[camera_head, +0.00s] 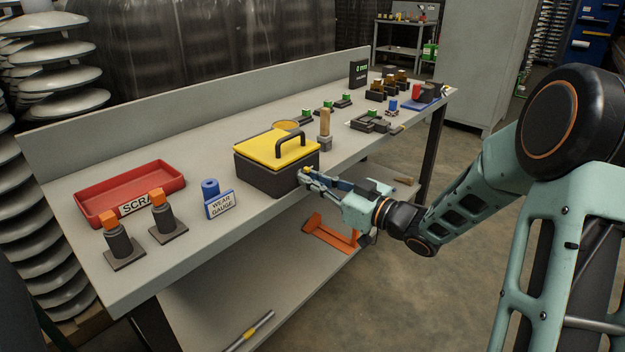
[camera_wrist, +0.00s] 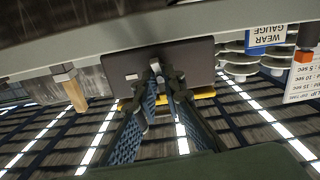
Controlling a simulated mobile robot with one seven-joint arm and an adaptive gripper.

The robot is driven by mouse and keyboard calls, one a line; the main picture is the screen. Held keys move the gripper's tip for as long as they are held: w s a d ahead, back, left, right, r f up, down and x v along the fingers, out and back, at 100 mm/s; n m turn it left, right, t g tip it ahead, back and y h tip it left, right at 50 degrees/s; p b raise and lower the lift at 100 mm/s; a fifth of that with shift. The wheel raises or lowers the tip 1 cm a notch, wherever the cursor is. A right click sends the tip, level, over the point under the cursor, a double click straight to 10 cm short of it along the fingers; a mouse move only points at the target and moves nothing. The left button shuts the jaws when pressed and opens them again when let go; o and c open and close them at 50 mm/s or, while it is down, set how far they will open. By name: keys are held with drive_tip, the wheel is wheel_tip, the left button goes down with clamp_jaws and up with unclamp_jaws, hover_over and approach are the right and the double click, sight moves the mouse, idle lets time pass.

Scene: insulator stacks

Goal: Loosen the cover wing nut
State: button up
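The dark box (camera_head: 270,180) has a yellow cover (camera_head: 272,149) with a black handle and stands near the bench's front edge. A small brass-coloured piece (camera_head: 306,171), which looks like the wing nut, is at the lower right of its front. My gripper (camera_head: 305,178) has its fingertips at that piece. In the wrist view, which looks upside down, my gripper's fingers (camera_wrist: 164,76) reach the dark box face (camera_wrist: 192,60). A small pale piece (camera_wrist: 155,65) shows at the tips. I cannot tell whether the fingers are closed on it.
A blue wear gauge (camera_head: 218,203), two orange-topped posts (camera_head: 118,245) and a red scrap tray (camera_head: 165,178) stand left of the box. A wooden-handled tool (camera_head: 325,127) stands close behind its right side. An orange bracket (camera_head: 328,235) is on the lower shelf.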

drive_tip(key=o, duration=0.3)
drive_tip(key=v, duration=1.2)
